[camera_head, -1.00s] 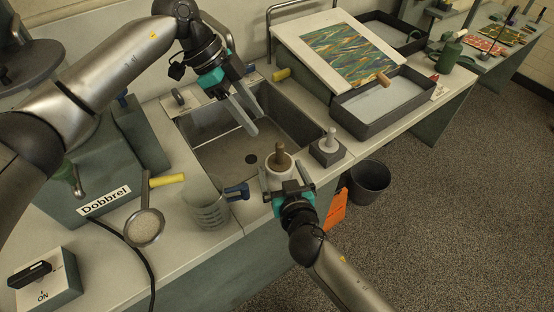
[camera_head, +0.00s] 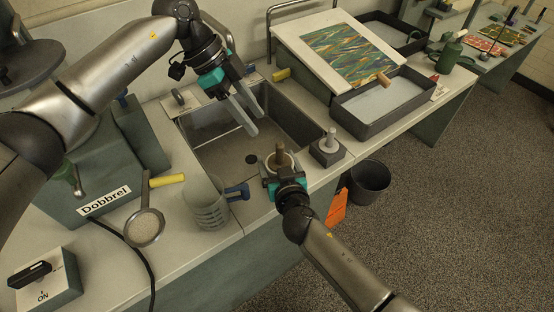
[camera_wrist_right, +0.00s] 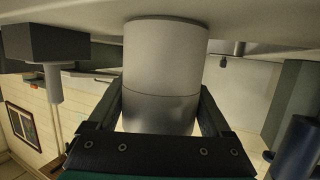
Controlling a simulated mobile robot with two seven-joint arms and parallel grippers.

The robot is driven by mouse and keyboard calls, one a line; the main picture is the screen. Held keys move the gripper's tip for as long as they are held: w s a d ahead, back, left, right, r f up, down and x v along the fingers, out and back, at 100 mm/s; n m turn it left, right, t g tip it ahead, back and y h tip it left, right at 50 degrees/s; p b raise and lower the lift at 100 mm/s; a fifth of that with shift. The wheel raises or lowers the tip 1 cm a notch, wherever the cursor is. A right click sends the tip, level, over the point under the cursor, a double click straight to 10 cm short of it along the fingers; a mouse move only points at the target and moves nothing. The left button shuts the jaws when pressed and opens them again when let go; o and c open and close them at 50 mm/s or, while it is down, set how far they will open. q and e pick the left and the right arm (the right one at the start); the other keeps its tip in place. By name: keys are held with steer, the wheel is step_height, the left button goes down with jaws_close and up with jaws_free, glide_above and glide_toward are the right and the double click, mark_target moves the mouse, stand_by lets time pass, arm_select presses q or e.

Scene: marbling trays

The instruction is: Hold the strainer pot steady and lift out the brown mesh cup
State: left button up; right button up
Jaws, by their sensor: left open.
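The strainer pot (camera_head: 272,168) is a pale round pot at the front edge of the counter by the sink. The brown mesh cup sits in it; its brown upright handle (camera_head: 280,153) sticks up, and the rest is hidden inside the pot. My right gripper (camera_head: 283,173) has its fingers on both sides of the pot. In the right wrist view the pot wall (camera_wrist_right: 165,65) fills the space between the fingers; I cannot tell whether they press on it. My left gripper (camera_head: 247,116) is open and empty above the sink, up and left of the pot.
A grey block with a pale peg (camera_head: 330,143) stands right of the pot. The sink (camera_head: 207,125) lies behind. A dark bin (camera_head: 369,183) is on the floor.

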steer(key=shift+f, duration=0.1)
steer(key=c, duration=0.9)
steer(key=o, duration=0.8)
steer(key=shift+s+f, duration=0.1)
steer(key=c, duration=1)
steer(key=shift+f, duration=0.1)
